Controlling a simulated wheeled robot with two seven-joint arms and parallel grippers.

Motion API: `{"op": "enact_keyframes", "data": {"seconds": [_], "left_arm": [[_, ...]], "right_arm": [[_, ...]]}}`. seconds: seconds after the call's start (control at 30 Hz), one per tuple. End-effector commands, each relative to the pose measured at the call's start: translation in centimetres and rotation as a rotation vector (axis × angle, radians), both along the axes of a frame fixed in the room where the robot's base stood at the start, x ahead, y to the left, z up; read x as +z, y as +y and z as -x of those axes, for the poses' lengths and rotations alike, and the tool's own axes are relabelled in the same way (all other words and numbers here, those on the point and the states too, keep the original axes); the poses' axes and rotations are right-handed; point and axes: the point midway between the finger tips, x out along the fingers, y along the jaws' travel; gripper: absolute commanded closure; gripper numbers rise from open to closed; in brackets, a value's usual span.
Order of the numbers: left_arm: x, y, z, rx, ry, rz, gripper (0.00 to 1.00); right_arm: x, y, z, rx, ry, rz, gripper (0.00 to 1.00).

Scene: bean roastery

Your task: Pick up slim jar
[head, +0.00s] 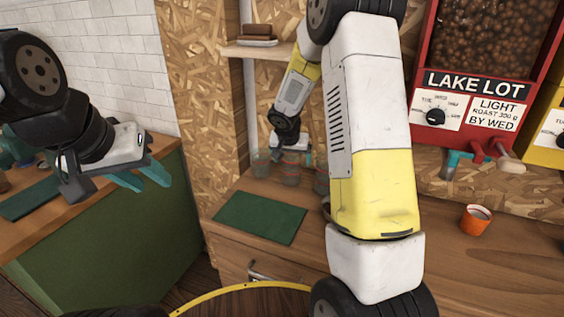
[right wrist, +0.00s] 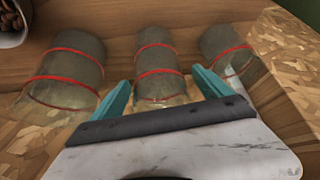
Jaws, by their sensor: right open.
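Three clear glass jars with red bands stand in a row at the back of the wooden counter. The middle one is the slim jar (right wrist: 156,55), narrower than the wide jar (right wrist: 70,65) on its left and the jar (right wrist: 228,48) on its right in the right wrist view. The slim jar also shows in the head view (head: 291,170). My right gripper (right wrist: 162,77) is open, its teal fingers one on each side of the slim jar, with gaps visible. My left gripper (head: 155,182) is open and empty, in the air at the left.
A green mat (head: 260,218) lies on the counter in front of the jars. An orange cup (head: 475,220) stands at the right below the red bean dispenser (head: 450,130). A shelf (head: 255,48) hangs above the jars. The neighbouring jars stand close to the right gripper's fingers.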

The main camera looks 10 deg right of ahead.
Motion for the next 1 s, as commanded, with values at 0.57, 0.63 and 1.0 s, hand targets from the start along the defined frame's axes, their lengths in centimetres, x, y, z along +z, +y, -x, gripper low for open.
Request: {"op": "enact_keyframes", "data": {"seconds": [0.57, 0.63, 1.0], "left_arm": [[0.0, 0.0, 0.0, 0.000, 0.000, 0.000, 0.64], [0.0, 0.0, 0.0, 0.000, 0.000, 0.000, 0.64], [0.0, 0.0, 0.0, 0.000, 0.000, 0.000, 0.64]], "right_arm": [[0.1, 0.0, 0.0, 0.000, 0.000, 0.000, 0.84], [0.1, 0.0, 0.0, 0.000, 0.000, 0.000, 0.84], [2.6, 0.2, 0.3, -0.002, -0.005, -0.001, 0.84]]}}
